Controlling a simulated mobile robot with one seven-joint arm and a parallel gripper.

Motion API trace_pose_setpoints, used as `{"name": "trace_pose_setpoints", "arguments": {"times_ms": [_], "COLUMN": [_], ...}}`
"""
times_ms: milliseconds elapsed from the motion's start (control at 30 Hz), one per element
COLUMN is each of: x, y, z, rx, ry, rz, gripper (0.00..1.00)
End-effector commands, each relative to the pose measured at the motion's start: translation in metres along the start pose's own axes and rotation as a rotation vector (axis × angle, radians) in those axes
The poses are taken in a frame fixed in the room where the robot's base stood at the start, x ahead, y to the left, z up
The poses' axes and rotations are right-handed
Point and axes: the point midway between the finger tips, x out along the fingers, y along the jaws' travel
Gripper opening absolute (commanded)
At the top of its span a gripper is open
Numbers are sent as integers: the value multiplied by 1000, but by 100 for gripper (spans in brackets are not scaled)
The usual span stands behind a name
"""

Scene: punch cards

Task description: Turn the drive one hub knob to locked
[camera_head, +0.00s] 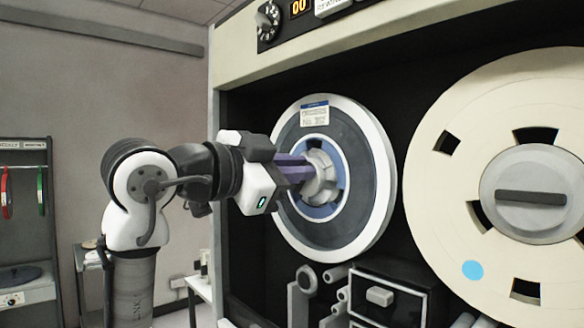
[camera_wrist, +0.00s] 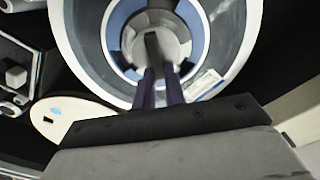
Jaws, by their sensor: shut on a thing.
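The hub knob (camera_head: 326,178) sits at the centre of the left tape reel (camera_head: 377,190), which has a dark band, a white rim and a blue inner ring. My gripper (camera_head: 303,170) reaches it from the left, and its purple fingers are shut on the knob's grip bar. In the wrist view the two fingers (camera_wrist: 161,75) meet the dark grip bar (camera_wrist: 152,46) on the round grey hub. The fingers partly hide the bar, and no locked marking is readable. A blue and white label (camera_head: 314,114) is near the top of this reel.
A large cream reel (camera_head: 430,190) with its own hub and horizontal bar (camera_head: 531,198) stands close on the right. Below are rollers (camera_head: 307,278) and a dark box with a light knob (camera_head: 380,296). A dial (camera_head: 268,22) is above. A rack (camera_head: 24,220) stands far left.

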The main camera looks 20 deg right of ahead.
Motion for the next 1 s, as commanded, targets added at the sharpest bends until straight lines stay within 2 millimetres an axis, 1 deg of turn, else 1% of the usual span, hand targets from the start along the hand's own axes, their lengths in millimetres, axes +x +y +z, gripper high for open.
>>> {"name": "trace_pose_setpoints", "arguments": {"times_ms": [600,800,1000], "x": [0,0,0], "y": [12,14,16], "z": [3,5,7], "rx": [580,735,846], "ry": [1,0,1], "rz": [-1,-1,-1], "gripper": [0,0,0]}}
